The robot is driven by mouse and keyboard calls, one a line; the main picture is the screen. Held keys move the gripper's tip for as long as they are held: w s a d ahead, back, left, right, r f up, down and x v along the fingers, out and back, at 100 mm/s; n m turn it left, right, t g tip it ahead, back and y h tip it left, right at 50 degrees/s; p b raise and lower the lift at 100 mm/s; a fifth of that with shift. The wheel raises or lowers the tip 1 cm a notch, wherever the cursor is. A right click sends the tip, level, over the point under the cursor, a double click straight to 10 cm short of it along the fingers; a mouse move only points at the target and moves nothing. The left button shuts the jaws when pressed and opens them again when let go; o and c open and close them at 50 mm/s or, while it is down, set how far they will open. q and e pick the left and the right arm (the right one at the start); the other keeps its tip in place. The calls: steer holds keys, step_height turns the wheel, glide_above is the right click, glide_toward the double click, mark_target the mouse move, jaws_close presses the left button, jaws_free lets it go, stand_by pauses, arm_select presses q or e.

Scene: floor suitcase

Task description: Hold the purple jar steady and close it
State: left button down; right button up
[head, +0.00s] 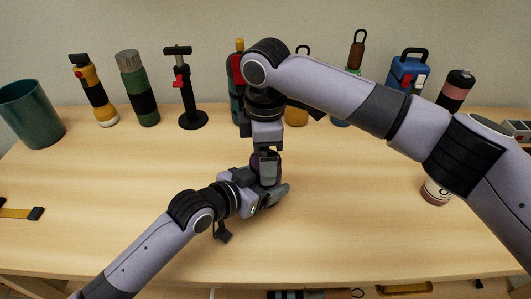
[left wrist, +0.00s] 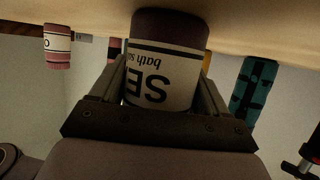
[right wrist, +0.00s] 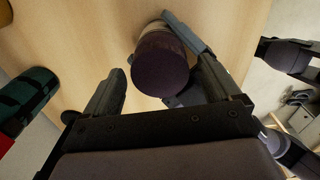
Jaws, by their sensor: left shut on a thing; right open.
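The purple jar (left wrist: 165,85) has a pale label with dark lettering. It stands upright on the table, mostly hidden by grippers in the head view. My left gripper (head: 272,190) is shut around its labelled body from the side. The left wrist view shows a finger on each side of it. My right gripper (head: 267,160) points straight down above the jar. Its fingers are open, with the jar's dark purple round top (right wrist: 160,65) between them, closer to one finger. I cannot tell whether this top is a separate lid.
A teal cup (head: 32,115), an orange flashlight (head: 95,92), a green bottle (head: 138,90) and a black stand (head: 187,95) line the back. A labelled jar (head: 437,191) stands at right, partly behind my right arm. The front middle of the table is clear.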

steer(key=shift+r, duration=2.3)
steer(key=shift+r, duration=0.1)
steer(key=shift+c, duration=0.4)
steer(key=shift+r+n, duration=0.3)
steer(key=shift+r, duration=0.05)
steer(key=shift+r+n, duration=1.3)
steer(key=shift+n, duration=0.1)
steer(key=shift+f, duration=0.1)
steer(key=shift+f, duration=3.95)
